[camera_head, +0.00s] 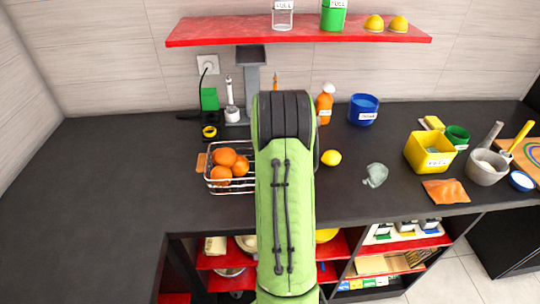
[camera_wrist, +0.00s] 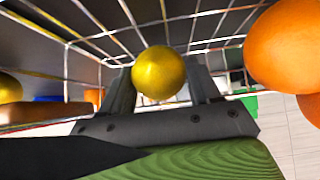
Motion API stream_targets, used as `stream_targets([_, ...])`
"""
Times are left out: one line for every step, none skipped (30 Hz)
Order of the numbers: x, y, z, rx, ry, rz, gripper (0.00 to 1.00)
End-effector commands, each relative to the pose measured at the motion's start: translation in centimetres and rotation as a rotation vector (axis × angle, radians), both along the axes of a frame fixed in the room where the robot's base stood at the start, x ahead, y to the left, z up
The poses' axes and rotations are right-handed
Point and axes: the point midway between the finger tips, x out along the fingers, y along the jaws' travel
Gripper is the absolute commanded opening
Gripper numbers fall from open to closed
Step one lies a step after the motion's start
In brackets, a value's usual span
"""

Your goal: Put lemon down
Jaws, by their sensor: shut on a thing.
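A yellow lemon (camera_wrist: 159,72) is between the two fingers of my gripper (camera_wrist: 161,86) in the wrist view. The gripper is shut on it, with wire bars of the basket (camera_wrist: 190,30) just beyond and around it. I cannot tell whether the lemon touches the basket floor. In the head view my own green arm covers the gripper, the held lemon and the right part of the wire basket (camera_head: 228,190). Another lemon (camera_head: 331,158) lies on the dark counter, right of my arm.
Several oranges (camera_head: 228,167) fill the basket's left part; a large orange (camera_wrist: 288,45) is close right in the wrist view. A grey-green crumpled thing (camera_head: 375,175) and a yellow box (camera_head: 429,152) stand to the right. The counter's left (camera_head: 110,190) is clear.

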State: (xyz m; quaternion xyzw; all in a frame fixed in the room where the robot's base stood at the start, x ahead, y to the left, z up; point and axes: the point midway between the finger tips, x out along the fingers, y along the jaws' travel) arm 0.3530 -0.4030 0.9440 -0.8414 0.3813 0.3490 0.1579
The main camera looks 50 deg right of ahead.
Motion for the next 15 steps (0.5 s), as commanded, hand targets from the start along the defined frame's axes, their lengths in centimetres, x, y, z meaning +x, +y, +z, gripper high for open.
stream_targets([0.03, -0.01, 0.11, -0.001, -0.001, 0.0, 0.24])
stream_targets([0.02, -0.01, 0.11, -0.001, -0.001, 0.0, 0.24])
stream_targets([0.03, 0.0, 0.02, -0.001, -0.001, 0.0, 0.24])
stream_targets([0.02, -0.01, -0.09, -0.001, -0.001, 0.0, 0.24])
stream_targets([0.02, -0.01, -0.19, -0.001, -0.001, 0.0, 0.24])
stream_targets([0.03, -0.01, -0.3, -0.001, -0.001, 0.0, 0.24])
stream_targets([0.02, 0.01, -0.33, 0.0, 0.0, 0.0, 0.63])
stream_targets([0.02, 0.01, -0.26, 0.0, 0.0, 0.0, 0.68])
stream_targets([0.02, 0.01, -0.23, 0.0, 0.0, 0.0, 0.74])
stream_targets([0.02, 0.01, -0.22, 0.0, 0.0, 0.0, 0.79])
stream_targets([0.01, 0.01, -0.21, 0.0, 0.0, 0.0, 0.83])
stream_targets([0.02, 0.01, -0.21, 0.0, 0.0, 0.0, 0.87])
stream_targets([0.02, 0.01, -0.21, 0.0, 0.0, 0.0, 0.87])
stream_targets([0.02, 0.01, -0.19, 0.0, 0.0, 0.0, 0.87])
stream_targets([0.02, 0.01, -0.19, 0.0, 0.0, 0.0, 0.87])
